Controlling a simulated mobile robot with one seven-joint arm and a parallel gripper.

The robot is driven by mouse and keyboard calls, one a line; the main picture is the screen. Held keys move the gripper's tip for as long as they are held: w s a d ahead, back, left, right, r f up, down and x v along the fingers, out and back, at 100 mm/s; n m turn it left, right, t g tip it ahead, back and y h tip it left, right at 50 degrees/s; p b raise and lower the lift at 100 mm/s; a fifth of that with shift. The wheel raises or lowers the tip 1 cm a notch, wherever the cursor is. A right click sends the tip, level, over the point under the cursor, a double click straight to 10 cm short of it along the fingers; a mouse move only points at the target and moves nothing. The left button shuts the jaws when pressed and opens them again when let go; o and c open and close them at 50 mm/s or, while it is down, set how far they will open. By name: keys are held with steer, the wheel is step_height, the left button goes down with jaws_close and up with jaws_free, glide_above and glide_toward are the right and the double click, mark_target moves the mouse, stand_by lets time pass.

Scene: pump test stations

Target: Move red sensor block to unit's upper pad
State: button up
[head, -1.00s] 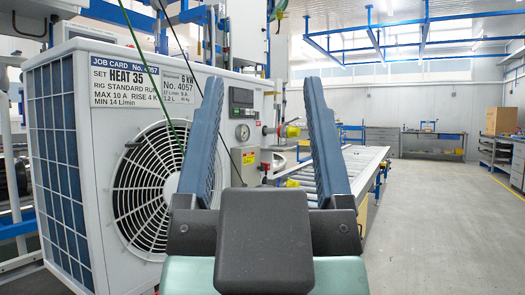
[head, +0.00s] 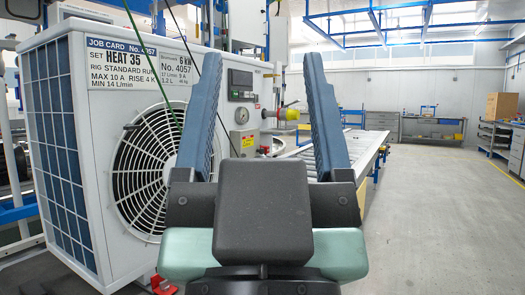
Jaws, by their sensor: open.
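My gripper (head: 262,62) is open and empty in the middle of the head view, its two blue fingers pointing up and away. The white unit (head: 98,115) with a round fan grille stands to the left, partly behind the left finger. Its front has a control panel (head: 241,82), a gauge and a small plate with a yellow label (head: 243,142). A small red piece (head: 163,286) shows low at the unit's base; I cannot tell whether it is the sensor block. I cannot make out the upper pad for certain.
A roller conveyor (head: 365,150) runs back behind the right finger. A yellow-ended fitting (head: 290,114) sticks out at the unit's right. The grey floor (head: 440,220) on the right is open. Workbenches (head: 435,130) and a cardboard box (head: 501,106) stand at the back.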

steer(key=shift+c, duration=0.2)
step_height(320, 180, up, 38)
steer(key=p, duration=3.7)
steer(key=shift+p, duration=0.4)
steer(key=shift+f, duration=0.1)
